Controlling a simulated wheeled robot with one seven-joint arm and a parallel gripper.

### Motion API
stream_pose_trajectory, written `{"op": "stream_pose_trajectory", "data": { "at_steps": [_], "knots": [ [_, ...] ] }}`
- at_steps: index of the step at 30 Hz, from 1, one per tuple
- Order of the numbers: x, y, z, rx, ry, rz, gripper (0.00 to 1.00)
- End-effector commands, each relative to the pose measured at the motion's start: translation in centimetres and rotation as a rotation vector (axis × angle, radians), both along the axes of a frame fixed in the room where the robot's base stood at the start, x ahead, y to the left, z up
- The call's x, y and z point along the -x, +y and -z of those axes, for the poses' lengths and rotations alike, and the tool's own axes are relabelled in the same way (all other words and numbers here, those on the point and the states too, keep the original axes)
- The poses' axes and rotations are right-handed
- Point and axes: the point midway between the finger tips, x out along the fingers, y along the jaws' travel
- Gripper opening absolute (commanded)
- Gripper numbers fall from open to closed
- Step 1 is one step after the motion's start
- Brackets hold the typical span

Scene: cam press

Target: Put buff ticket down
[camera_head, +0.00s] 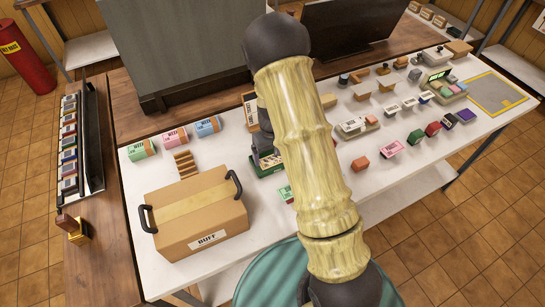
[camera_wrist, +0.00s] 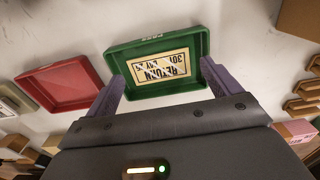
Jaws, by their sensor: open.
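The buff ticket (camera_wrist: 160,67), a pale yellow card with dark print that includes "RETURN", lies in a green tray (camera_wrist: 155,42) in the wrist view. The print appears upside down. My gripper (camera_wrist: 161,74) is open. Its two purple fingers stand apart on either side of the ticket, overlapping the tray's left and right sides in the picture. Nothing shows clamped between them. I cannot tell whether the fingers touch the tray.
A red tray (camera_wrist: 62,84) sits left of the green one. In the head view a cardboard box (camera_head: 196,214) marked "BUFF" stands at the table's left front. Pink (camera_head: 174,137) and blue (camera_head: 207,126) blocks sit behind it. Several small stamps and blocks crowd the white table's right half.

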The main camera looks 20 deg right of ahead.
Motion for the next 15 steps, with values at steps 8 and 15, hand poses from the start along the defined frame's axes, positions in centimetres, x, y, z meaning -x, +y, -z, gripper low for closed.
{"op": "stream_pose_trajectory", "data": {
  "at_steps": [8, 15],
  "knots": [
    [-0.1, 0.0, -4.9, 0.001, -0.007, -0.001, 0.89],
    [-0.2, 0.0, -9.0, 0.001, -0.007, 0.002, 0.89]
  ]
}}
